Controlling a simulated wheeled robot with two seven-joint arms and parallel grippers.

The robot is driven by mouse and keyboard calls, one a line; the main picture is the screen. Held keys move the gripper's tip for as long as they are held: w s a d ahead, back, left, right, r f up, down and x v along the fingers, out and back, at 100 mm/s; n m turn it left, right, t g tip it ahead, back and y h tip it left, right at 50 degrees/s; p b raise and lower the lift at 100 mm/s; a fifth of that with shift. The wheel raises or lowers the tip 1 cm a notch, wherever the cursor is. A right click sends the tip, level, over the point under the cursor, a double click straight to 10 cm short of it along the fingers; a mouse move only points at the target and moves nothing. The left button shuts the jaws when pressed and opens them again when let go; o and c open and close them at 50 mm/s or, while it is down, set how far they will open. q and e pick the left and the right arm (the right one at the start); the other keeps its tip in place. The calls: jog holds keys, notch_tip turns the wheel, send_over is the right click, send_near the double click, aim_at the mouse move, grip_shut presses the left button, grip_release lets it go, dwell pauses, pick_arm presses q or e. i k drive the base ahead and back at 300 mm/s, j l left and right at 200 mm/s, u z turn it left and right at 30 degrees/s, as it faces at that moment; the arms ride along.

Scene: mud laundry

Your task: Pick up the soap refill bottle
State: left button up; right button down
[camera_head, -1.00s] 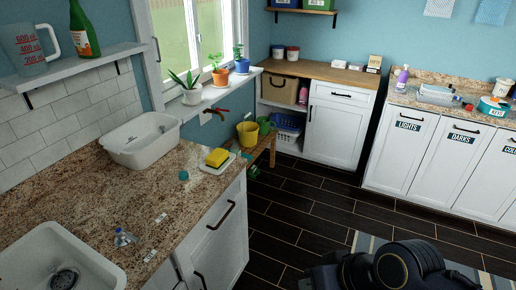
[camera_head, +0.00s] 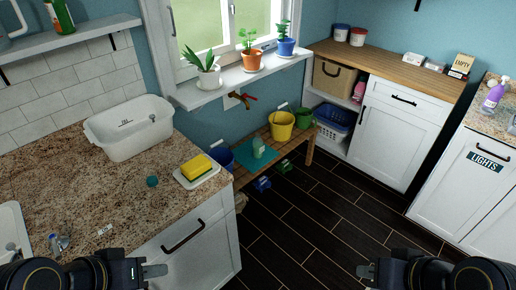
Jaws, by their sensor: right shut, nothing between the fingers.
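I cannot tell for certain which bottle is the soap refill bottle. A purple bottle (camera_head: 493,98) stands upright on the right counter. A small pale green bottle (camera_head: 258,147) stands on a teal mat (camera_head: 249,160) on the low wooden bench. A pink bottle (camera_head: 359,91) stands on the shelf beside the wicker basket. A small clear bottle (camera_head: 59,243) is on the granite counter at lower left. My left gripper (camera_head: 155,271) is low in view, apart from every bottle; its finger gap is unclear. My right gripper (camera_head: 367,271) is shut and empty over the dark floor.
A white basin (camera_head: 130,135) and a yellow sponge on a tray (camera_head: 197,172) sit on the granite counter. White cabinets (camera_head: 395,135) stand beyond. The dark floor (camera_head: 310,220) between is mostly clear.

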aim_at(258, 146)
jog(key=u, duration=2.85)
jog(key=z, duration=2.85)
jog(key=u, duration=0.35)
jog(key=i+l+u, duration=0.4)
jog(key=l+u, duration=0.2)
jog(key=i+l+u, duration=0.25)
jog(key=l, duration=0.15)
jog(key=i+l, duration=0.15)
jog(key=l, duration=0.25)
jog(key=i+l+u, duration=0.1)
jog(key=l, duration=0.25)
jog(key=i+l, duration=0.15)
jog(key=l, duration=0.25)
jog(key=i+l, duration=0.15)
jog(key=l, duration=0.25)
jog(key=i+l+u, duration=0.1)
jog(key=l, duration=0.25)
jog(key=i+l, duration=0.1)
jog(key=l, duration=0.3)
jog(key=i+l+u, duration=0.1)
jog(key=l, duration=0.3)
